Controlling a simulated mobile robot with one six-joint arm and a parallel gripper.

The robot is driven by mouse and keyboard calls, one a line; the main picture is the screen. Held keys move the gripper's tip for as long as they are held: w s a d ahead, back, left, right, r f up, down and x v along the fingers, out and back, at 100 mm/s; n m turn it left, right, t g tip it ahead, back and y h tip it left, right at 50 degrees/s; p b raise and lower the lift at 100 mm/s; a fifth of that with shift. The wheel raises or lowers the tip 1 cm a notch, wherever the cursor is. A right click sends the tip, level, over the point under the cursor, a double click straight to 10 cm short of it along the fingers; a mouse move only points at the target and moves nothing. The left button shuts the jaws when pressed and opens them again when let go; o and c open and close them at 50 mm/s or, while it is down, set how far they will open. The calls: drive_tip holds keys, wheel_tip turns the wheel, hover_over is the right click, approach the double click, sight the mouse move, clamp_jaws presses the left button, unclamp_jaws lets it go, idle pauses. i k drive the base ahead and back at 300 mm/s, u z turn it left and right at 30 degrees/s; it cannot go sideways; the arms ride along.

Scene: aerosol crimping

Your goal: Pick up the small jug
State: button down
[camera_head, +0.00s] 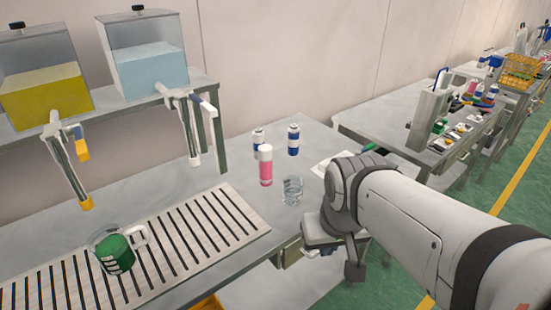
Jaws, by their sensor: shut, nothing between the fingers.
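A small clear jug (116,251) with a pale handle on its right side stands on the slotted drain grate at the lower left. Its lower part looks green, with white marks on it. My gripper (355,270) is at the end of my arm at the right, beyond the table's front edge and well apart from the jug. It is shut and empty, seen small and partly hidden by my wrist.
A clear glass beaker (292,191), a pink bottle (266,168) and two blue-and-white bottles (293,140) stand on the table between jug and arm. Yellow (45,93) and blue (150,68) tanks sit on a shelf, their taps hanging over the grate (215,222).

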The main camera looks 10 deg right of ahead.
sight(124, 245)
drive_tip(key=z, duration=0.9)
drive_tip(key=k, duration=1.2)
drive_tip(key=u, duration=1.9)
drive_tip(key=i, duration=0.55)
drive_tip(key=z, duration=0.05)
